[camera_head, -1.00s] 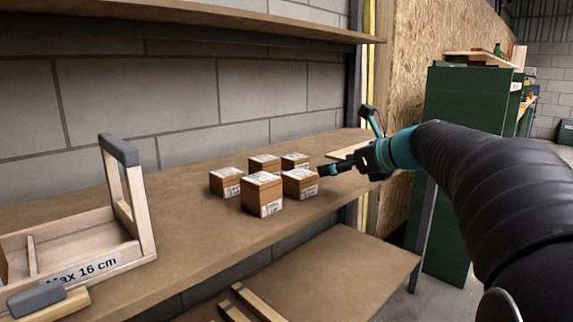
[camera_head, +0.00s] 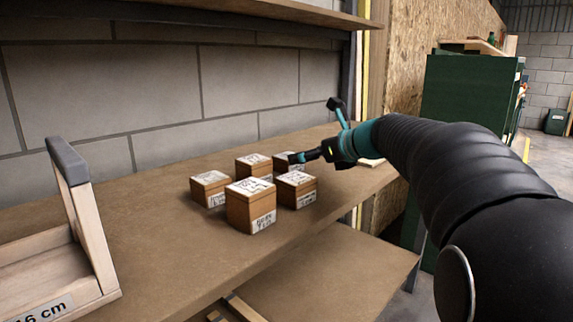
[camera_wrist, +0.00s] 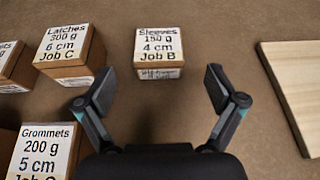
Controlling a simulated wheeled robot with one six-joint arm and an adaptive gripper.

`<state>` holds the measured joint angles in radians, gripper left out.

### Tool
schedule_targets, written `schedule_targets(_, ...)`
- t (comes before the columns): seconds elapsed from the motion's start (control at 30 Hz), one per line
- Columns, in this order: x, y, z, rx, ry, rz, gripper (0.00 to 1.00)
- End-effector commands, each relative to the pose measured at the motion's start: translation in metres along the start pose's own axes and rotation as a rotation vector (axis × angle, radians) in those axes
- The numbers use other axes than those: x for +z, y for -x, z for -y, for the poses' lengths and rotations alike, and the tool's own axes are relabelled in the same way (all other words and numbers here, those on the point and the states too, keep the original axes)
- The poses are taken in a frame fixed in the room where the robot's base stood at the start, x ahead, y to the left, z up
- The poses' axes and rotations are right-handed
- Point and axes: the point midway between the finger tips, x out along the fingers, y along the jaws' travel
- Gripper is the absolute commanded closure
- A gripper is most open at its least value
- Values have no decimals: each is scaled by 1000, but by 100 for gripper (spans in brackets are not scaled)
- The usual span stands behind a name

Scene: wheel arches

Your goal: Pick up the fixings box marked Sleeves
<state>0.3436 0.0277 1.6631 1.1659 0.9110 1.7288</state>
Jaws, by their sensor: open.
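The box marked Sleeves (camera_wrist: 158,45) is a small brown carton with a white label reading 150 g, 4 cm, Job B. It sits upright on the bench, ahead of my gripper (camera_wrist: 160,88) in the wrist view. My gripper is open and empty, its two fingers spread to either side below the box, with bare bench between them. In the head view my gripper (camera_head: 296,158) is at the back right of the box group.
The Latches box (camera_wrist: 65,50) and Grommets box (camera_wrist: 42,150) stand left of my gripper, with another box (camera_wrist: 10,65) at the edge. A wooden board (camera_wrist: 295,90) lies to the right. A wooden carrier (camera_head: 85,220) stands on the bench (camera_head: 165,250) at left.

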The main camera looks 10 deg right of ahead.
Motion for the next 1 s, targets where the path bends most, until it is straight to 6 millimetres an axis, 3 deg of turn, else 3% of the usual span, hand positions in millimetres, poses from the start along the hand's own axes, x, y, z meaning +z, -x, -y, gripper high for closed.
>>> schedule_targets(0.13,-1,-24,1,-2,-2,-1,6)
schedule_targets(0.47,0,-44,-1,0,-1,-1,6)
schedule_targets(0.8,2,-87,-5,2,1,-1,6)
schedule_targets(1.0,2,-91,-5,1,1,0,6)
